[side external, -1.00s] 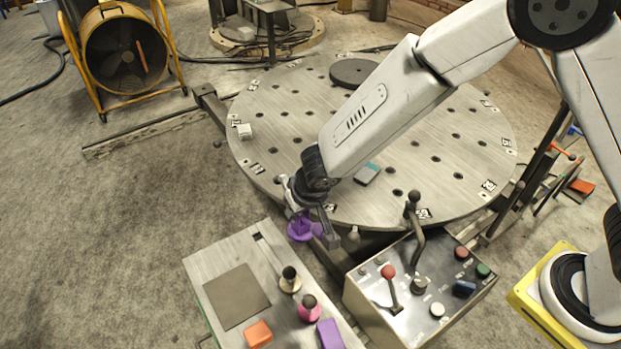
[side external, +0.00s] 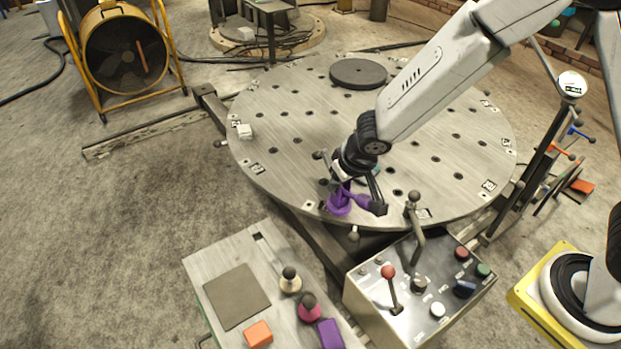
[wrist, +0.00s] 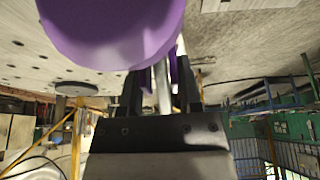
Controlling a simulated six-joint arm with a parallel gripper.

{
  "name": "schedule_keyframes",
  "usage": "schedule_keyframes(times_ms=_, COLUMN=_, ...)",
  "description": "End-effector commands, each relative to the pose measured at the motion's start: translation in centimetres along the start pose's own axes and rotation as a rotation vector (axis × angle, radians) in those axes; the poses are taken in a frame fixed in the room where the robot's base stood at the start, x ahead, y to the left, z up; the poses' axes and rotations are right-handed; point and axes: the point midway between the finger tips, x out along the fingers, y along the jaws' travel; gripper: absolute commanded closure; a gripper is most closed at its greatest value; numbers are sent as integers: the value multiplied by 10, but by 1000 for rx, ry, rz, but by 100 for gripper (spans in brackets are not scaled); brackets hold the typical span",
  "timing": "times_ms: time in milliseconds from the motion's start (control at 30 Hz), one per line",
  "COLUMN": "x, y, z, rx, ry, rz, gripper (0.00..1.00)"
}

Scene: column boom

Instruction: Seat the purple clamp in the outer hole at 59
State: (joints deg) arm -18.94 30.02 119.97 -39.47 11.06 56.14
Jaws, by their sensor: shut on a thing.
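The purple clamp (side external: 340,203) is held in my gripper (side external: 358,196), over the near edge of the round table. In the wrist view the clamp (wrist: 112,30) fills the upper left, and my gripper (wrist: 160,85) is shut on it. The round table (side external: 310,165) is a pale metal disc with dark holes and small number tags around its rim. The number tags are too small to read surely, so I cannot tell which hole is at 59. The clamp's lower end is close to the table surface; I cannot tell whether it touches.
A control box (side external: 420,290) with a red-knobbed lever stands right in front of the table. A side bench (side external: 215,270) holds a cream clamp (side external: 290,281), a pink clamp (side external: 309,308), an orange block (side external: 258,333) and a purple block (side external: 330,334). A dark disc (side external: 358,73) lies on the table.

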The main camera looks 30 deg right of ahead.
Motion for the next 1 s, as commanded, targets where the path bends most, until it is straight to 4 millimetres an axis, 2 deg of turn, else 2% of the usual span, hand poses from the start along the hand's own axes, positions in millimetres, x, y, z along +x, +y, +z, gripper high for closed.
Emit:
schedule_keyframes(times_ms=100, x=-9, y=26, z=0, rx=6, ry=4, rz=0, gripper=100)
schedule_keyframes(times_ms=400, x=-23, y=70, z=6, rx=7, ry=5, rz=0, gripper=100)
schedule_keyframes(times_ms=700, x=-35, y=102, z=13, rx=9, ry=5, rz=1, gripper=100)
schedule_keyframes(times_ms=1000, x=-42, y=120, z=19, rx=8, ry=4, rz=3, gripper=100)
